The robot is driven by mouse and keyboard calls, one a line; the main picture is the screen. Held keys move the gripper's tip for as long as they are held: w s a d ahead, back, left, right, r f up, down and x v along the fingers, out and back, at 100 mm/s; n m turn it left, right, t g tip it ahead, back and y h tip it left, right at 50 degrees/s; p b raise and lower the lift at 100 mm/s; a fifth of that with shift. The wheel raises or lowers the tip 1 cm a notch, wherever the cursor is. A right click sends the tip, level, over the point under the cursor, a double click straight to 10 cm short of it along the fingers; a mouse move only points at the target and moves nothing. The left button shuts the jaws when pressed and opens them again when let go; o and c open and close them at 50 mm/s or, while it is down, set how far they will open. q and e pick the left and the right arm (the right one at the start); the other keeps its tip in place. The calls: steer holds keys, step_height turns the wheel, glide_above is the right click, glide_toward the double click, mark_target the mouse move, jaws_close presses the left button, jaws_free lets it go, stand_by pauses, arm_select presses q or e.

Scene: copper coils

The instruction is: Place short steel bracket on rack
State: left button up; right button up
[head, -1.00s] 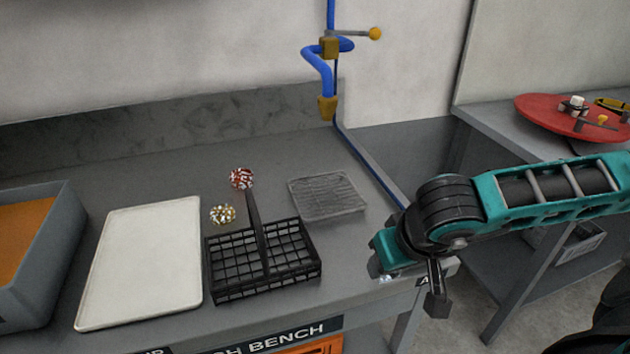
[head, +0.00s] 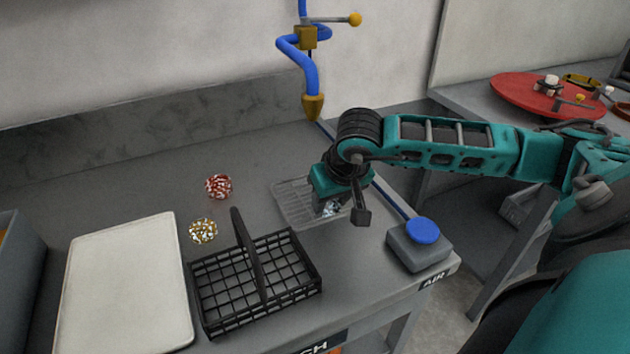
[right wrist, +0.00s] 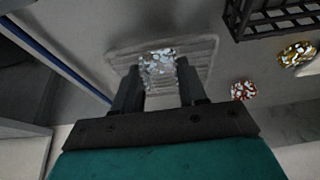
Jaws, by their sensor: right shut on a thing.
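The rack (head: 292,203) is a pale wire grid lying on the bench, partly hidden by my right arm. My right gripper (right wrist: 158,82) is over the rack, pointing down, and is shut on a small shiny silver, speckled piece (right wrist: 157,64), which I take to be the short steel bracket. The piece also shows in the head view (head: 331,208), below the gripper and mostly hidden. In the right wrist view the rack (right wrist: 200,52) spreads behind the piece; I cannot tell whether they touch. My left gripper is not in view.
A black wire basket (head: 205,312) with a raised handle stands left of the rack. A red-white piece (head: 218,186) and a gold-white piece (head: 203,231) lie nearby. A white tray (head: 125,290), a grey box with a blue button (head: 422,230) and a blue pipe (head: 305,65) flank the area.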

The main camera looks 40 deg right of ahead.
steer(key=w, duration=0.3)
steer(key=shift+w+d, duration=0.2)
steer(key=shift+d, duration=0.2)
steer(key=w, duration=0.3)
steer(key=shift+w+d+p, duration=0.2)
steer(key=shift+d+p, duration=0.1)
steer(key=shift+d, duration=0.1)
steer(key=shift+s+f, duration=0.15)
steer(key=shift+f, duration=0.6)
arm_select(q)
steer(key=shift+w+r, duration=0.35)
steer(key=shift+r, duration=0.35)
